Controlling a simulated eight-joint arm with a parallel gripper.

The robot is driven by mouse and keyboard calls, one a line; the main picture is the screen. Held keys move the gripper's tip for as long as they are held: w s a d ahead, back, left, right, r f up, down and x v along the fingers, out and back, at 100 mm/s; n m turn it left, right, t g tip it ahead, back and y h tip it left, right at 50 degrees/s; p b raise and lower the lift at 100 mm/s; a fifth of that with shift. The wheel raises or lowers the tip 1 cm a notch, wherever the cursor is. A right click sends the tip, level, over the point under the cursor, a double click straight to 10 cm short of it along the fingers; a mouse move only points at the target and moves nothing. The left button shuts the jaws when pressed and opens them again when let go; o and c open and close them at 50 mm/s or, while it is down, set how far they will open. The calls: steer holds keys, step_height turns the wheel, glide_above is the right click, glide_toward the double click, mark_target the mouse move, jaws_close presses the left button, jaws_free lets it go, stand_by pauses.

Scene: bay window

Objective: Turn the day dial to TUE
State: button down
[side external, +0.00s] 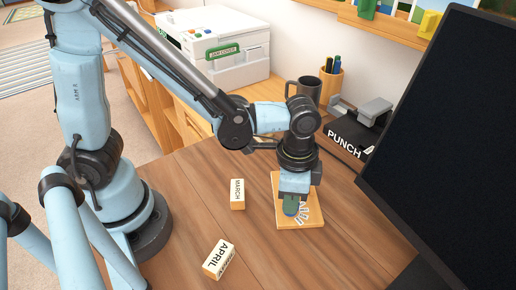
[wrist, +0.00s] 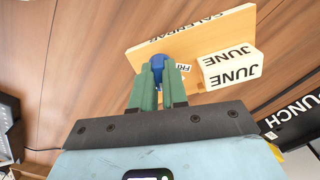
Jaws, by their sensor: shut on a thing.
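The wooden calendar board (side external: 314,216) lies on the desk under my gripper (side external: 291,208). It also shows in the wrist view (wrist: 150,50), with CALENDAR lettered along its edge. My gripper, with green fingers (wrist: 159,74), is shut on the blue day dial knob (wrist: 158,62) from above. White day labels (side external: 303,213) fan out around the dial; one reading FRI (wrist: 184,67) shows beside the right finger. The other labels are mostly hidden, and I cannot tell which day the dial points to. A JUNE block (wrist: 230,68) sits on the board beside the dial.
A MARCH block (side external: 238,194) and an APRIL block (side external: 219,259) lie on the desk left of the board. A black PUNCH (side external: 352,135), a dark mug (side external: 304,91) and a pen cup (side external: 331,84) stand behind. A monitor (side external: 450,140) rises at right.

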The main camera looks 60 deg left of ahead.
steer(key=shift+m, duration=1.7)
steer(key=c, duration=1.1)
jaws_free()
steer(key=shift+c, duration=0.2)
steer(key=shift+r, duration=0.15)
step_height(320, 180, up, 12)
